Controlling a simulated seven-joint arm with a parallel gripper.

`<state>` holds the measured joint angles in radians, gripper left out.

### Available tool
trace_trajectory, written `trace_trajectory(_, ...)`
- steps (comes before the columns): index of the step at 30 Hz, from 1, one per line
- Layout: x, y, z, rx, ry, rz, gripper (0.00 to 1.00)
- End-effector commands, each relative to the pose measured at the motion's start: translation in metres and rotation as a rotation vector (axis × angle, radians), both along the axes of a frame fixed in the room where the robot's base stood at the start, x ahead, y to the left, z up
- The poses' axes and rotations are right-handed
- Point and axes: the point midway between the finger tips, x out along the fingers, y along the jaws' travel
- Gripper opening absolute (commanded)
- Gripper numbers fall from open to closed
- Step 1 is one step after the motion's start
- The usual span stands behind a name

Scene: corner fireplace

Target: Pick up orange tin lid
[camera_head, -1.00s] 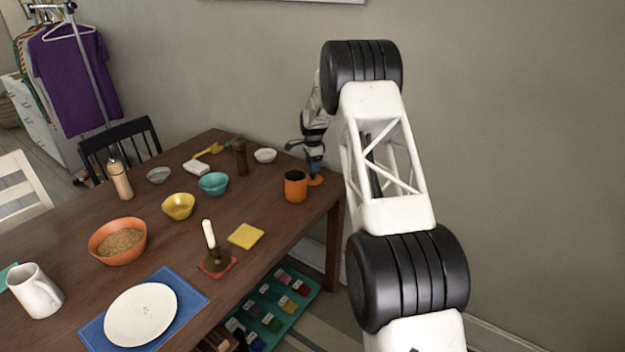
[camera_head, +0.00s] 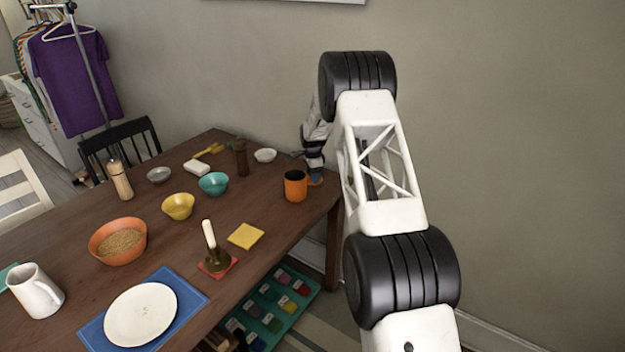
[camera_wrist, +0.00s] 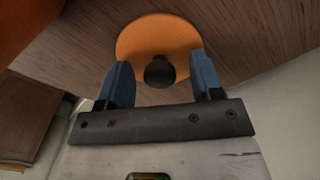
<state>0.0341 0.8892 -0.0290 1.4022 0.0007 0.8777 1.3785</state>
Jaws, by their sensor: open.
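The orange tin lid (camera_wrist: 155,36) is a flat orange disc with a round dark knob (camera_wrist: 159,72). In the wrist view it lies on the brown wooden table (camera_wrist: 250,40). My gripper (camera_wrist: 163,75) is open, with its two blue fingers on either side of the knob. I cannot tell whether the fingers touch it. In the head view only a sliver of the lid (camera_head: 316,182) shows at the table's far right end, mostly hidden by my gripper.
An orange tin (camera_head: 295,186) stands just left of my gripper. A white bowl (camera_head: 265,155), a brown mill (camera_head: 241,158) and a teal bowl (camera_head: 213,183) stand farther left. The grey wall (camera_head: 520,130) is behind the table's end.

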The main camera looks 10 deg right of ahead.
Motion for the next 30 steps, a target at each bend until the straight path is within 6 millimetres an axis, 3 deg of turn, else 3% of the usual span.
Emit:
trace_trajectory(7, 0.0000, 0.0000, 0.0001, 0.000, 0.000, 0.000, 0.60)
trace_trajectory(18, 0.0001, 0.0000, 0.0002, 0.000, 0.000, 0.000, 0.07)
trace_trajectory(30, 0.0002, -0.0001, 0.0072, 0.000, 0.000, 0.000, 0.07)
